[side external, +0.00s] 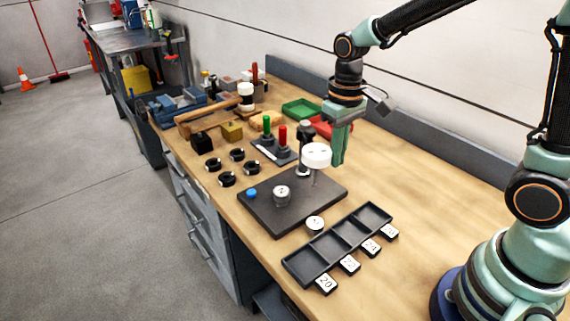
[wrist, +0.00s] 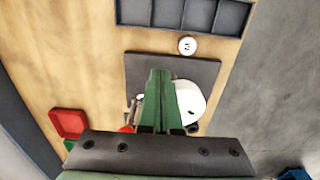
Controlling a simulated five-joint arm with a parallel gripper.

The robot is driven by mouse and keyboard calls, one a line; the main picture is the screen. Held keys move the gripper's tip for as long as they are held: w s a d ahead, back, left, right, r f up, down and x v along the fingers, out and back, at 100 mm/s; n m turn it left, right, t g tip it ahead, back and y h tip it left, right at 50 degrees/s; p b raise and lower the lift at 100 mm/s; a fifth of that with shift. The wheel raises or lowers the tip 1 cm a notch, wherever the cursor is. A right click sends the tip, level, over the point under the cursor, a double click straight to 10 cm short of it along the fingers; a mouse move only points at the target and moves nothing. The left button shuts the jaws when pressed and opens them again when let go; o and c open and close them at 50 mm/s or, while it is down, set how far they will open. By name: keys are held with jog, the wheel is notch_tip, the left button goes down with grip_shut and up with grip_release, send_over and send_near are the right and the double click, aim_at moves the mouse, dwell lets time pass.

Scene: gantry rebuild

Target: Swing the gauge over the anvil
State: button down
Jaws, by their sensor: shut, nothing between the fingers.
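The gauge (side external: 316,155) is a white round dial with a thin stem below it, held beside a dark post (side external: 305,150) at the back of a dark base plate (side external: 318,199). A short silver disc that looks like the anvil (side external: 281,195) sits on the plate, left of and in front of the gauge. My gripper (side external: 338,161) is shut and empty, with green fingers pointing down just right of the gauge. In the wrist view the fingers (wrist: 160,75) partly cover the plate (wrist: 203,70), and the white gauge (wrist: 190,100) is close on their right. I cannot tell if they touch.
A blue knob (side external: 251,193) is on the plate. A dark compartment tray (side external: 301,268), numbered tags (side external: 326,283) and a loose white disc (side external: 315,224) are in front. Black rings (side external: 227,179), a stand with green and red handles (side external: 267,152) and red and green trays (side external: 300,109) are behind.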

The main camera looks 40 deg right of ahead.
jog(key=shift+w+a, duration=0.2)
jog(key=shift+a, duration=0.4)
jog(key=shift+w+a, duration=0.15)
jog(key=shift+a, duration=0.5)
